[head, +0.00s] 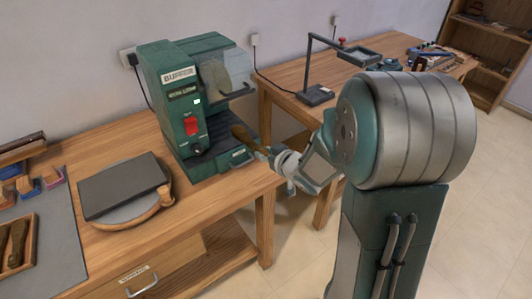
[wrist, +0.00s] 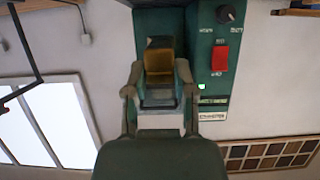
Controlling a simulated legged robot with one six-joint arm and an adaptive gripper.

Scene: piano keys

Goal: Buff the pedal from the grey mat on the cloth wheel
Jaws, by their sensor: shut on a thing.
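My gripper (head: 272,154) is shut on the brass-coloured pedal (head: 243,135), which sticks out from the fingers toward the front of the green buffer (head: 165,85). In the wrist view the pedal (wrist: 158,64) sits between both fingertips of my gripper (wrist: 157,82), with the green machine behind it. The pale cloth wheel (head: 215,76) is at the buffer's upper right, partly behind a clear guard. The pedal is below the wheel and looks apart from it. The grey mat (head: 65,245) lies at the left of the bench.
The buffer has a red switch (head: 190,125) and a small green light (wrist: 201,86). A dark slab on a round wooden-rimmed piece (head: 125,190) stands left of it. A second bench (head: 290,75) behind carries a lamp (head: 314,94) and tools.

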